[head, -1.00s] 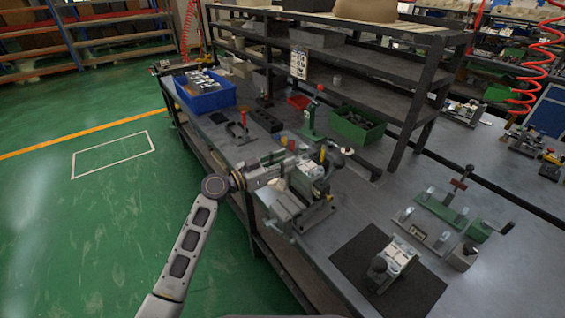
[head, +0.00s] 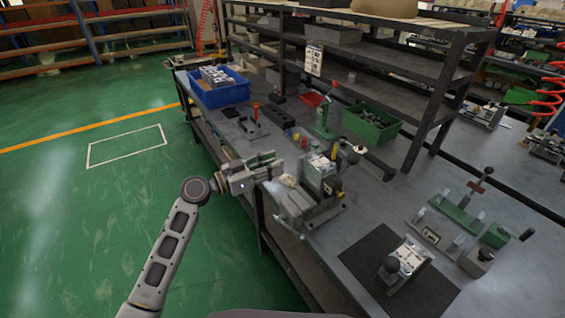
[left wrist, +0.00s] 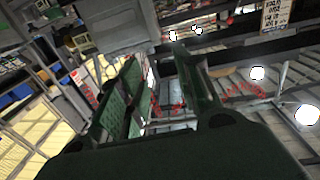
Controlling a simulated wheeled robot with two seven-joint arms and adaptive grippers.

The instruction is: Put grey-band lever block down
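A pale block (head: 318,170) with small dark marks on top sits upright in a grey fixture (head: 312,212) at the bench's front edge. Another pale lever block (head: 410,256) with a dark round knob stands on the black mat (head: 365,245). I cannot make out which block has the grey band. My left gripper (head: 276,166) is just left of the block in the fixture, apart from it. In the left wrist view its two dark green fingers (left wrist: 160,90) stand apart with nothing between them. My right gripper is not in view.
A blue bin (head: 222,94) with parts stands at the far left of the bench. A green bin (head: 370,126) and a green toggle clamp (head: 325,120) stand behind the fixture. A green clamp fixture (head: 455,215) lies to the right. A dark shelf rack (head: 430,110) rises at the back.

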